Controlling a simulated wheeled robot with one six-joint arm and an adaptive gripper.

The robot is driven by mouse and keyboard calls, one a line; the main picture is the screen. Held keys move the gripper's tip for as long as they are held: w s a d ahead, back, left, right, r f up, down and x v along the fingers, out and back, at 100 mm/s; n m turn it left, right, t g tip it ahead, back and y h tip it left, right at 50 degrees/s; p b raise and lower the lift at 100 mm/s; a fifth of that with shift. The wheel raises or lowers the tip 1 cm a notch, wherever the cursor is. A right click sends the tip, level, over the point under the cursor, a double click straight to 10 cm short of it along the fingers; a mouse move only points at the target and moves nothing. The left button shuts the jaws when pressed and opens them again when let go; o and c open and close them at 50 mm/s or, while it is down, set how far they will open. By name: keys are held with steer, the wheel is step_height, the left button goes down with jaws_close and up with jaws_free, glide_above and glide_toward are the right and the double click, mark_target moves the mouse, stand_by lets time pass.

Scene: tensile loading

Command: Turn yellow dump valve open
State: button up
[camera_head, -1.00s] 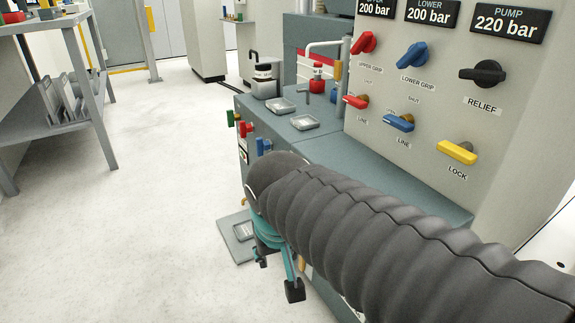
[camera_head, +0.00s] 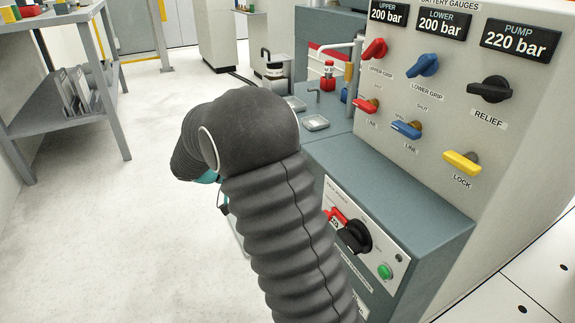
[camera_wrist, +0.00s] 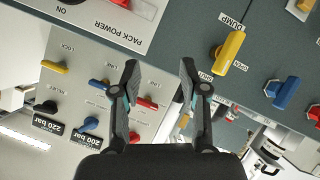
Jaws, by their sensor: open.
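The yellow dump valve (camera_wrist: 228,54) shows in the wrist view, right of my gripper, on a grey-blue panel below a DUMP label. Its handle is a slanted bar whose lower end lies between the SHUT and OPEN labels, close to SHUT. In the wrist view my gripper (camera_wrist: 159,80) is open and empty, with its two fingers spread. The valve is outside the fingers and not touched. In the head view my gripper and the dump valve are hidden behind my arm.
A blue handle (camera_wrist: 287,93) sits right of the dump valve. The pack power plate (camera_wrist: 98,22) is at upper left. The tall panel carries another yellow handle, LOCK (camera_head: 462,162), a blue line handle (camera_head: 406,129) and a black relief knob (camera_head: 490,89). Open floor (camera_head: 130,230) lies left.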

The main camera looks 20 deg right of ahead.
steer(key=w+a+f+m+t+h+p, duration=0.1)
steer(key=w+a+f+m+h, duration=0.15)
steer(key=w, duration=0.25)
steer(key=w+a+f+m+t+h+p, duration=0.1)
steer(key=w+f+m+h, duration=0.15)
steer(key=w+f, duration=0.2)
steer(key=shift+n, duration=0.5)
steer(key=d, duration=0.9)
steer(key=w+d+p, duration=0.1)
steer(key=d, duration=0.3)
steer(key=shift+w+d+r, duration=0.1)
steer(key=shift+d+r, duration=0.2)
steer(key=shift+d, duration=0.1)
jaws_close()
